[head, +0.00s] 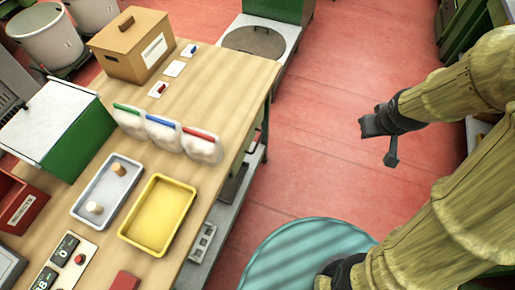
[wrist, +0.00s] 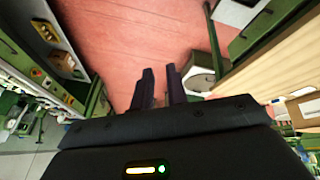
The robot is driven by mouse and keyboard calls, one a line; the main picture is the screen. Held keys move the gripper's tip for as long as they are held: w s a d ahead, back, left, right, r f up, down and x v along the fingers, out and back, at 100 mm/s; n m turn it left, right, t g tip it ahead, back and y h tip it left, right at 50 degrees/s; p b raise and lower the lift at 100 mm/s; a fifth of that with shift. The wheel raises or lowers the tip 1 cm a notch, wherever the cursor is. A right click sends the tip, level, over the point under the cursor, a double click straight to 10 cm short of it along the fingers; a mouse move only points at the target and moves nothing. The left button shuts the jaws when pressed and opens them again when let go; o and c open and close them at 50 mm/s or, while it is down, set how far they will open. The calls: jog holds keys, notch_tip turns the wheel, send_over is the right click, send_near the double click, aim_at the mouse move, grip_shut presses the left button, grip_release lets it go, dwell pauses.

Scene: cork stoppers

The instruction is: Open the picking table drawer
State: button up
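The picking table (head: 235,92) has a light wooden top and fills the left of the head view. Its near right side shows a dark frame with a grey lower shelf, and I cannot make out a drawer front or handle there. My gripper (head: 380,138) hangs over the red floor, right of the table and well apart from it. In the wrist view its two dark fingers (wrist: 160,78) stand a little apart with only floor between them. It is empty. A wooden surface with green parts below (wrist: 245,45) shows at the right of the wrist view.
On the table are a cardboard box (head: 133,55), a yellow tray (head: 158,214), a grey tray (head: 82,213) with two corks and several white bags (head: 163,130). A teal round top (head: 300,262) stands at the bottom. Red floor (head: 335,85) between table and gripper is clear.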

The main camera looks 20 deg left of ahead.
aim_at(257, 143)
jog(key=w+a+f+n+t+y+b, duration=0.1)
jog(key=w+a+f+n+y+b, duration=0.3)
jog(key=f+b, duration=0.35)
jog(key=w+a+f+n+t+y+b, duration=0.2)
jog(key=w+a+f+n+b, duration=0.1)
jog(key=w+f+n+b, duration=0.5)
jog(key=w+a+f+n+t+y+b, duration=0.15)
jog(key=w+a+f+n+b, duration=0.3)
jog(key=f, duration=0.45)
jog(key=s+a+f+n+g+y+b, duration=0.3)
jog(key=f+n+y+b, duration=0.3)
jog(key=f+b, duration=0.3)
jog(key=s+a+f+n+g+y+b, duration=0.3)
jog(key=f+n+g+y+b, duration=0.2)
jog(key=f+n+y+b, duration=0.2)
notch_tip(257, 143, down, 3)
jog(key=n+b, duration=0.1)
jog(key=b, duration=0.2)
jog(key=shift+s+r, duration=0.2)
jog(key=shift+s, duration=0.15)
jog(key=shift+a, duration=0.1)
jog(key=b+x, duration=0.3)
jog(key=x, duration=1.4)
jog(key=shift+w+a+f, duration=0.1)
jog(key=shift+w+f, duration=0.05)
